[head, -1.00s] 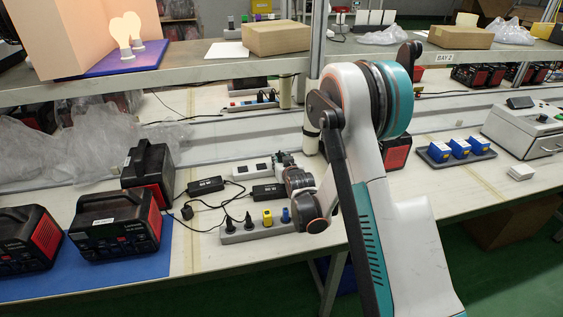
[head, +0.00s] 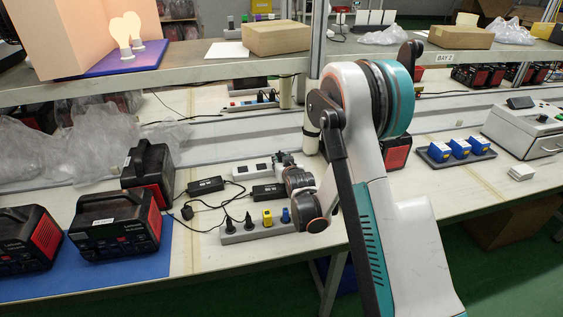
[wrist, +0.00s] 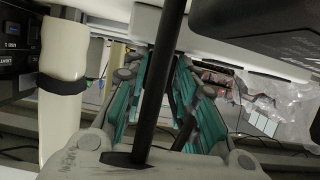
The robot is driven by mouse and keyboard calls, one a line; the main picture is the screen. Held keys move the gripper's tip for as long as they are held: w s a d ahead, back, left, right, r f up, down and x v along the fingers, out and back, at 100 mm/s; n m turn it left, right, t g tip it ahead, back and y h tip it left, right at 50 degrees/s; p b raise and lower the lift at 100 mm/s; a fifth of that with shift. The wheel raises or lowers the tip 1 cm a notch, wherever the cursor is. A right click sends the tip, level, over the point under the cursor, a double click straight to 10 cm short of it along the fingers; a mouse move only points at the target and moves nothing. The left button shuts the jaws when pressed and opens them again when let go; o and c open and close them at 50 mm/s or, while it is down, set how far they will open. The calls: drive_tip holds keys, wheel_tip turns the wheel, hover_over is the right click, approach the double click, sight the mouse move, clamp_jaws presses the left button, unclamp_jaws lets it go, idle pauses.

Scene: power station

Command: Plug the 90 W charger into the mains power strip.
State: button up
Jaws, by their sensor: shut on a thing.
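My gripper (head: 286,159) is low over the bench at the right end of a white socket strip (head: 243,174). Two black charger bricks lie on the bench, one left (head: 206,186) and one beside my wrist (head: 268,192). Their wattage is unreadable. A grey strip (head: 246,236) in front carries black, yellow and blue plugs. I cannot tell which strip is the mains one.
Black-and-red power units (head: 118,226) stand at left on a blue mat (head: 176,262). Loose cords lie between the chargers and strips. A shelf (head: 200,80) and its post (head: 315,70) stand close to my arm. Blue blocks (head: 460,147) sit on a tray at right.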

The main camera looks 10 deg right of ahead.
drive_tip(key=shift+s+f, duration=0.1)
drive_tip(key=shift+f, duration=0.45)
drive_tip(key=shift+r, duration=0.4)
idle(0.7)
drive_tip(key=shift+w+r+p, duration=0.3)
drive_tip(key=shift+r+p, duration=0.55)
drive_tip(key=shift+p, duration=0.25)
drive_tip(key=s+r, duration=0.4)
drive_tip(key=r, duration=0.5)
drive_tip(key=s+r, duration=0.4)
drive_tip(key=r, duration=0.6)
drive_tip(key=shift+s, duration=0.2)
drive_tip(key=shift+r, duration=0.1)
wheel_tip(320, 180, up, 5)
drive_tip(key=p, duration=0.3)
drive_tip(key=shift+p, duration=0.35)
